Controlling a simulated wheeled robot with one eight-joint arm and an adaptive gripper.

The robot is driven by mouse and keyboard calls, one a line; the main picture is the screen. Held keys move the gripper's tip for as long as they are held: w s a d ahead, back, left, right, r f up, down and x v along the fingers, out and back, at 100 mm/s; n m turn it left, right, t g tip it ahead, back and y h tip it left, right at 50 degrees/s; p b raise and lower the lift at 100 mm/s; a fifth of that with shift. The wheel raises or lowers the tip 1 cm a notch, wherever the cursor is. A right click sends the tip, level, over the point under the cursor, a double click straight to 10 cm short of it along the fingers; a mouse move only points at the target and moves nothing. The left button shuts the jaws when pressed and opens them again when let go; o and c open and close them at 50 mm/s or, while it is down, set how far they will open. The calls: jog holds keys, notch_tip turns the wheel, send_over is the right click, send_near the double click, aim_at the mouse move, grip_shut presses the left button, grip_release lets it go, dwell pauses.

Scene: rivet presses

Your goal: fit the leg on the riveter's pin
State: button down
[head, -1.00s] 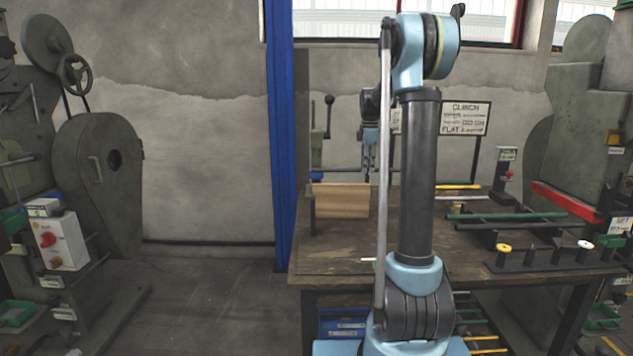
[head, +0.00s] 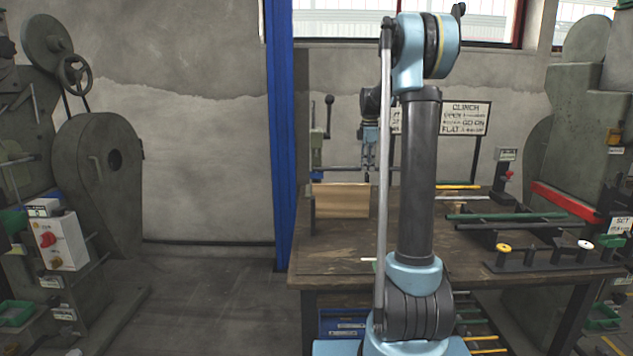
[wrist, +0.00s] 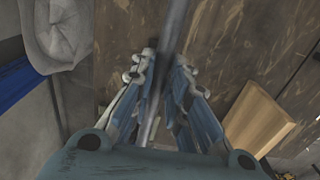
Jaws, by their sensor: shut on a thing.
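The leg, a thin grey rod (wrist: 150,125), is held between the fingers of my gripper (wrist: 163,75) in the wrist view, and runs up away from the camera. In the head view my gripper (head: 369,145) is above the bench's back left, and a thin grey bar (head: 340,168), seemingly the leg, runs level to its left. A small grey-green upright with a black-knobbed lever (head: 328,112), perhaps the riveter, stands just left of the gripper. I cannot make out its pin, or whether the leg touches it. My arm hides part of this area.
A wooden block (head: 340,202) stands below the gripper; it also shows in the wrist view (wrist: 258,120). A blue post (head: 280,140) is left of the bench (head: 330,262). A sign (head: 465,118), a red bar (head: 567,203) and a rack of knobbed pegs (head: 540,263) are at right.

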jog(key=shift+r, duration=0.65)
jog(key=c, duration=1.5)
grip_release()
jog(key=shift+o, duration=0.2)
notch_tip(320, 180, up, 12)
jog(key=shift+s, duration=0.1)
